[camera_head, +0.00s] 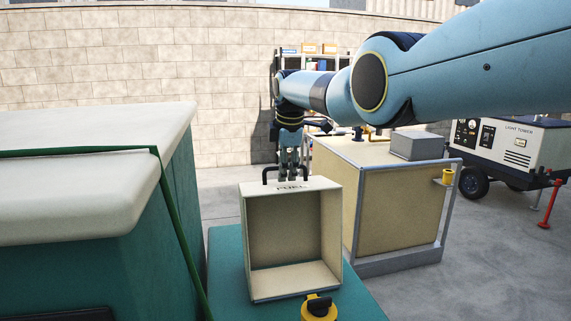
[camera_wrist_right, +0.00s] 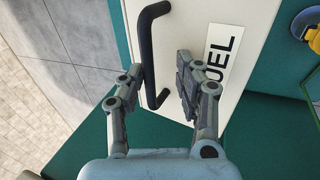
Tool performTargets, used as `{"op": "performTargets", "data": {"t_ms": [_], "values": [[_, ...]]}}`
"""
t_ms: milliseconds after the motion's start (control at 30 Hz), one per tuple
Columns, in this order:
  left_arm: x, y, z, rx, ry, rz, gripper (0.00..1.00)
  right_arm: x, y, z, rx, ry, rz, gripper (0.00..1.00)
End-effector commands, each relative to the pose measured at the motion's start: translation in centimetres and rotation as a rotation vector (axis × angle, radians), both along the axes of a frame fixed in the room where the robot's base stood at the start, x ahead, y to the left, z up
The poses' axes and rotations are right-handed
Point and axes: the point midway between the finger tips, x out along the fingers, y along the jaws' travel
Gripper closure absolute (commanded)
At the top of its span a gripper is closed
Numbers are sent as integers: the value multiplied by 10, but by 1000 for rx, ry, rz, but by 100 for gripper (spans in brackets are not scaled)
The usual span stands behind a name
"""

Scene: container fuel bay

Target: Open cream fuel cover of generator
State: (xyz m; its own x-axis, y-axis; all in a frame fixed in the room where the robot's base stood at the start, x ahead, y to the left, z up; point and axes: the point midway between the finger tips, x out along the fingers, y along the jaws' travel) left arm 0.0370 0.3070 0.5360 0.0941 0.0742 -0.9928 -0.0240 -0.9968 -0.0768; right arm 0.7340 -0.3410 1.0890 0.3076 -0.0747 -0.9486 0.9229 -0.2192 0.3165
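The cream fuel cover (camera_head: 293,232) stands swung up on the teal generator top (camera_head: 225,262), its hollow inside facing me. Its black handle (camera_head: 287,172) is at the upper edge; the handle also shows in the right wrist view (camera_wrist_right: 146,52), beside the "FUEL" lettering. My right gripper (camera_head: 290,168) is at the handle. In the wrist view its fingers (camera_wrist_right: 158,80) are apart, with the handle between them, nearer the left finger; there is a gap to the right finger. A yellow and black fuel cap (camera_head: 319,308) shows in front of the cover. My left gripper is not in view.
A large teal housing with a cream top (camera_head: 80,195) fills the left. A tan box unit with grey rails (camera_head: 390,205) stands behind to the right. A light tower trailer (camera_head: 510,150) is at far right. Concrete floor (camera_head: 475,240) is clear between.

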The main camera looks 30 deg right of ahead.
Motion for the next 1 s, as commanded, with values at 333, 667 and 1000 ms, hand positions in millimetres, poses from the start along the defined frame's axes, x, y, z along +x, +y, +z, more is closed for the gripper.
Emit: {"op": "performTargets", "data": {"t_ms": [333,667,1000], "values": [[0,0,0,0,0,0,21,-8,2,22,0,-2,0,66],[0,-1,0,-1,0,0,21,-29,7,91,0,-4,0,66],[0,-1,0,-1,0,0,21,-37,9,114,0,0,0,66]]}}
